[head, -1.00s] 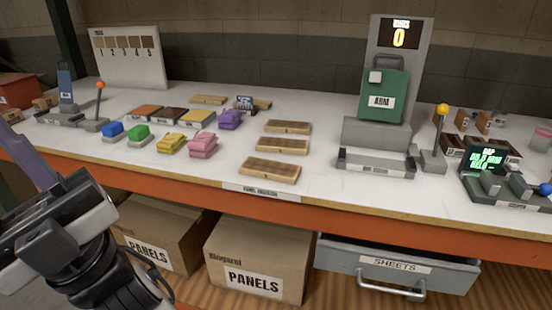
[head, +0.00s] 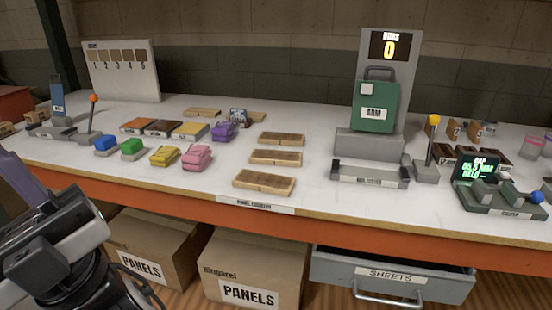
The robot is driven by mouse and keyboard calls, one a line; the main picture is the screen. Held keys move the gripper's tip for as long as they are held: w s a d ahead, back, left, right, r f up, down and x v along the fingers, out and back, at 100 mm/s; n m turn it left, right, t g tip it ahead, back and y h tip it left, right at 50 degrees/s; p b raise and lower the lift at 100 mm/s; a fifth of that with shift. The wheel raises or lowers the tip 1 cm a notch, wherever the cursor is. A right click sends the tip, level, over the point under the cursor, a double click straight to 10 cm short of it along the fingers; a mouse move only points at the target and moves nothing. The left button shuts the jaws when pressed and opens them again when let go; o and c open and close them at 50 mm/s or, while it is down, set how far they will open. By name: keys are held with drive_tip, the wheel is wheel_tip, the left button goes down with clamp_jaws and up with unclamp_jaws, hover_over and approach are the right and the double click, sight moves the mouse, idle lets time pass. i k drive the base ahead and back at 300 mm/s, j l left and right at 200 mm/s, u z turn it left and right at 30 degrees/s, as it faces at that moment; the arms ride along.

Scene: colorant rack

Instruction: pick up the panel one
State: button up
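Three wooden panels lie flat in a column on the white bench: a near panel (head: 264,182), a middle panel (head: 275,158) and a far panel (head: 281,139). No number is readable on them, so I cannot tell which is panel one. A label strip (head: 255,204) is on the bench edge in front of the near panel. My gripper (head: 22,180) is at the left edge, in front of the bench and well apart from the panels. Only part of it shows, with a purple piece pointing up-left; its fingertips are not clear.
Pink (head: 197,157) and yellow (head: 164,156) clamp-like pieces lie left of the panels, with a purple one (head: 223,131) behind. A grey stand with a green case (head: 374,107) is at right. A grey sheets drawer (head: 390,277) sticks out below. Bench around the panels is mostly clear.

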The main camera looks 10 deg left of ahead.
sight(259, 156)
drive_tip(key=i+j, duration=0.45)
drive_tip(key=j, duration=0.15)
drive_tip(key=i+j, duration=0.45)
drive_tip(key=j, duration=0.15)
